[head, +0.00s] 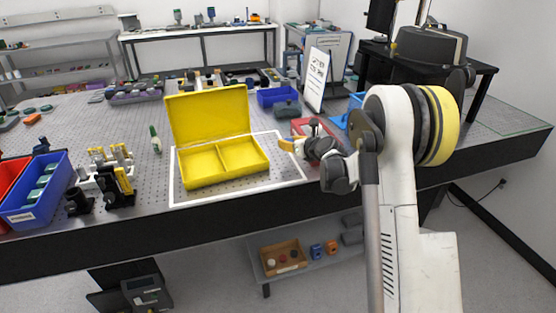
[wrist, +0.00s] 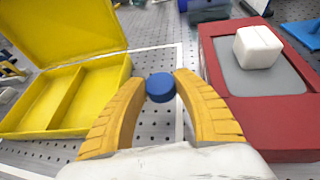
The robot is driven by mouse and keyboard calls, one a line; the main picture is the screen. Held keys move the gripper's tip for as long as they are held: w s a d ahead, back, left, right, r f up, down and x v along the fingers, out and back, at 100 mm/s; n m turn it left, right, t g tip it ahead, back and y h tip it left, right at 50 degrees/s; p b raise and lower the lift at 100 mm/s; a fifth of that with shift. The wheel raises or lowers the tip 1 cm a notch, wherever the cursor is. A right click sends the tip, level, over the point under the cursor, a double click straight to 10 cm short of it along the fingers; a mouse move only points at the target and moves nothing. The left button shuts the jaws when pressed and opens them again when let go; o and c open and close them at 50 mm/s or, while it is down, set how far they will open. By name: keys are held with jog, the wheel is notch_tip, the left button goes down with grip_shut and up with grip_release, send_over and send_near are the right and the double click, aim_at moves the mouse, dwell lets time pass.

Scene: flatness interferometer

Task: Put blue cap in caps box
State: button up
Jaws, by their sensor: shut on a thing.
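The blue cap (wrist: 160,88) is a small round disc held between the yellow fingertips of my gripper (wrist: 161,80) in the wrist view. My gripper (head: 287,146) is to the right of the open yellow case (head: 222,178), between it and a red tray (head: 303,127); the cap cannot be made out in the head view. A wooden box (head: 284,269) with several small round pieces inside sits on the low shelf under the table. It has a label too small to read, so I cannot confirm it is the caps box.
The yellow case has two empty compartments and a raised lid (head: 207,112). A white block (wrist: 258,47) lies on the red tray's grey pad. A white sign (head: 317,80) stands behind. Blue and orange items (head: 316,250) stand beside the wooden box. The table edge overhangs the shelf.

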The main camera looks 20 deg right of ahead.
jog(key=shift+w+a+f+b, duration=0.15)
jog(key=shift+w+a+f, duration=0.15)
jog(key=shift+a+f, duration=0.25)
jog(key=shift+w+a+f+b, duration=0.15)
jog(key=shift+w+a+f, duration=0.2)
jog(key=shift+a, duration=0.35)
jog(key=shift+s+f+b, duration=0.1)
jog(key=shift+f+b, duration=0.8)
jog(key=shift+f, duration=1)
jog(key=shift+f, duration=0.25)
jog(key=o, duration=0.7)
jog(key=shift+r, duration=0.1)
jog(key=shift+r, duration=0.1)
